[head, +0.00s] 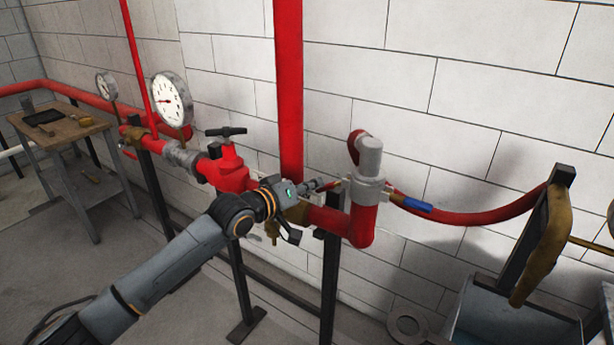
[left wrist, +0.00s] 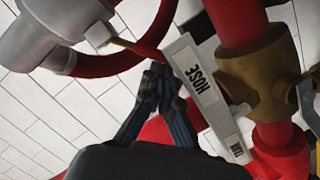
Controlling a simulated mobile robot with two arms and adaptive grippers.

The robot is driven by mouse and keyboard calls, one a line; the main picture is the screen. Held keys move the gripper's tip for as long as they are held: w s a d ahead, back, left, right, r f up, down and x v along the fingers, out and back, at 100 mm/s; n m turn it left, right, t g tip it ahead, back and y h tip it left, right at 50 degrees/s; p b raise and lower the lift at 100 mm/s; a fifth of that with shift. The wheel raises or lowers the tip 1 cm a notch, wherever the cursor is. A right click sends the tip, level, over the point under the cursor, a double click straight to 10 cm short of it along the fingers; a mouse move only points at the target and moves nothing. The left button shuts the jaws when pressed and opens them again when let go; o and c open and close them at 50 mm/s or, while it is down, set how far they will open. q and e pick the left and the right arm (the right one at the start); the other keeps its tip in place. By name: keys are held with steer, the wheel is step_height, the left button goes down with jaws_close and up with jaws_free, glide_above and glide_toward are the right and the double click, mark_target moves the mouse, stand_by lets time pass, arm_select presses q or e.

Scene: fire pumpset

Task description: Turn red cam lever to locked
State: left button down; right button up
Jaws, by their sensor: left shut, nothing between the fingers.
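The red cam lever (head: 331,186) is a short red handle by the grey coupling (head: 369,160), partly lost beside my gripper in the head view. In the left wrist view the lever (left wrist: 145,47) runs from a brass-coloured arm at the grey coupling (left wrist: 50,30) toward a white label plate. My left gripper (head: 318,186) is shut and empty, its fingertips (left wrist: 160,72) together just below the lever. I cannot tell whether they touch it.
The white plate (left wrist: 207,92) reads HOSE and stands close to the fingertips. A brass valve body (left wrist: 255,78) sits on the red pipe at right. A red hose (head: 470,214) runs right from the coupling. A black-handled valve (head: 226,132) and gauge (head: 171,98) stand left.

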arm_select(q)
steer(key=shift+s+d+f+n+h, duration=0.2)
steer(key=shift+d+f+n+h, duration=0.15)
steer(key=shift+f+n, duration=0.45)
steer(key=f+n+b, duration=0.1)
steer(key=n, duration=0.1)
steer(key=s+d+n+h+b, duration=0.1)
steer(key=n, duration=0.1)
steer(key=d+f+n, duration=0.1)
steer(key=shift+s+d+f+n+h+b, duration=0.1)
steer(key=shift+s+f+n+h+b, duration=0.2)
steer(key=shift+n+b, duration=0.1)
arm_select(e)
step_height(320, 180, down, 3)
steer(key=shift+d, duration=0.35)
arm_select(q)
steer(key=shift+r, duration=0.1)
arm_select(e)
steer(key=shift+d, duration=0.1)
